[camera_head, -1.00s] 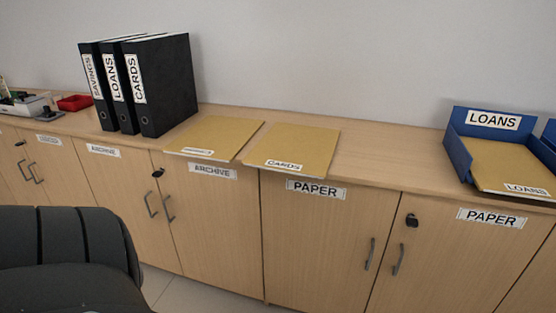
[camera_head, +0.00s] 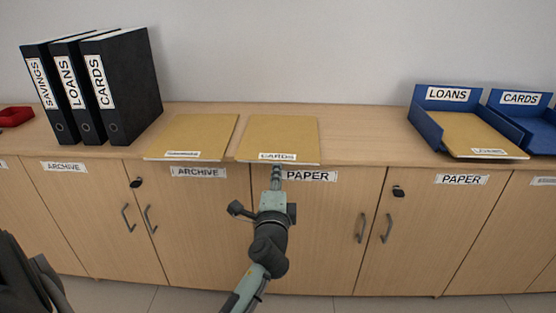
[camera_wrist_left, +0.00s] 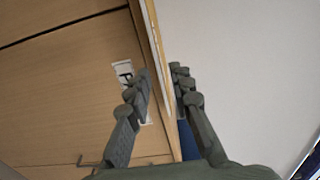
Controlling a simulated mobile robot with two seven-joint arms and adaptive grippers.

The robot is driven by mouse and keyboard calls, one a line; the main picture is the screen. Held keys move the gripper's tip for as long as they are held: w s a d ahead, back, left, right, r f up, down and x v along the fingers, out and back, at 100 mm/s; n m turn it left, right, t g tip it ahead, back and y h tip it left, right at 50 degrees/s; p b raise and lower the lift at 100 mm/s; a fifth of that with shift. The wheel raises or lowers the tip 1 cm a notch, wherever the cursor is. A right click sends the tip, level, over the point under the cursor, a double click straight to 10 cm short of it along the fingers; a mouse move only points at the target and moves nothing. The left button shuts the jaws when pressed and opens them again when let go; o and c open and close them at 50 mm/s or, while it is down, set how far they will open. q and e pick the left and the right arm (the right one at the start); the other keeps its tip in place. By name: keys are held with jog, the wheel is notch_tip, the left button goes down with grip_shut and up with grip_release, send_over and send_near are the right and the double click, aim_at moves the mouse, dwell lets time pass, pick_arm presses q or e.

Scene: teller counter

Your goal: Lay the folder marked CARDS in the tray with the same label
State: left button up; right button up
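The folder marked CARDS (camera_head: 280,133) is tan and lies flat on the counter, its labelled front edge at the counter's front edge. The blue tray labelled CARDS (camera_head: 519,98) stands at the far right, partly cut off by the picture edge; its visible floor is bare. My left gripper (camera_head: 276,170) is just in front of and below the folder's front edge. In the left wrist view my left gripper (camera_wrist_left: 160,75) has its fingers apart, with tan edges running between them; I cannot tell folder from counter there. My right gripper is not in view.
A blue LOANS tray (camera_head: 425,128) holding a LOANS folder (camera_head: 468,134) stands left of the CARDS tray. Another tan folder (camera_head: 195,136) lies left of the CARDS folder. Black binders (camera_head: 133,85) stand farther left. The counter (camera_head: 365,138) is clear between the CARDS folder and the LOANS tray.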

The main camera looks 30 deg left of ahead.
aim_at(278, 161)
pick_arm(q)
jog(key=x, duration=0.6)
jog(key=shift+w+a, duration=0.1)
jog(key=shift+a, duration=0.05)
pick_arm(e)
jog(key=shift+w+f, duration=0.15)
pick_arm(q)
jog(key=shift+c, duration=0.3)
jog(key=c, duration=0.4)
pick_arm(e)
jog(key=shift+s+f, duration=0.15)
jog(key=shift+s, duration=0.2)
pick_arm(q)
grip_shut()
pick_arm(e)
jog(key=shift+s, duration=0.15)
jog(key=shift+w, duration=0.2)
